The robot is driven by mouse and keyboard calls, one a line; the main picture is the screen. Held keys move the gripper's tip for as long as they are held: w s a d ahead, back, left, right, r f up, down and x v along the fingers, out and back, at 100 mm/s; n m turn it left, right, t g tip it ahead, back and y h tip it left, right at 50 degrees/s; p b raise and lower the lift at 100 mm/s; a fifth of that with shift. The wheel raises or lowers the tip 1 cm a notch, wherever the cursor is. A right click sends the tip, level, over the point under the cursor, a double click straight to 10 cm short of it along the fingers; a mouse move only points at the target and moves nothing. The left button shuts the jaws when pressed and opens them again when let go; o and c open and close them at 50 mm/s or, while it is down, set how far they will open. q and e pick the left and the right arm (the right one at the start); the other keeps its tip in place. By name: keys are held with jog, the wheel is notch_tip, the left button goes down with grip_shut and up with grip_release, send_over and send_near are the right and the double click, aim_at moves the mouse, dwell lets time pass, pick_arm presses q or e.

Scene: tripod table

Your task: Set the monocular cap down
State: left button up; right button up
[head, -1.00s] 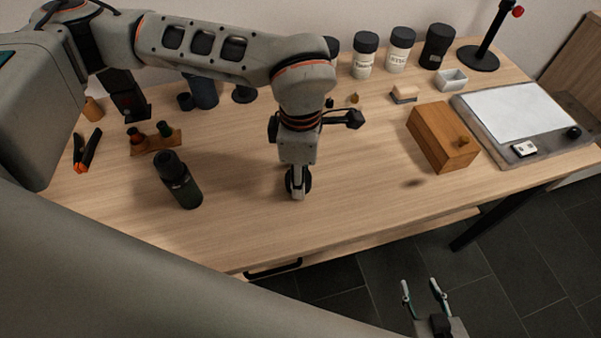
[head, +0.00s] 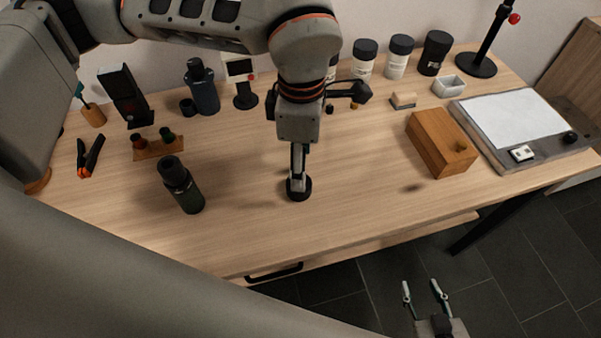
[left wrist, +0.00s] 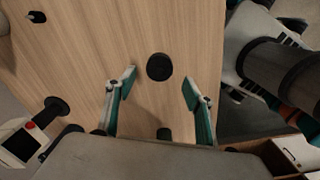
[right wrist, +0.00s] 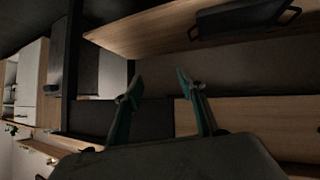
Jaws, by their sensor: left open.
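The black round monocular cap (head: 299,190) lies flat on the open wood in the middle of the table; it also shows as a dark disc in the left wrist view (left wrist: 160,67). My left gripper (head: 298,178) points down just above the cap. Its fingers (left wrist: 159,79) are spread in the left wrist view, with a gap between each finger and the cap.
A wooden box (head: 441,143) and a grey board with a white sheet (head: 511,115) are at right. Jars (head: 364,60) line the back. A wooden stand (head: 160,150) and orange-black pliers (head: 90,156) are at left. The table's front middle is clear.

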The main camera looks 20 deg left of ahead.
pick_arm(q)
jog(key=shift+r, duration=2.6)
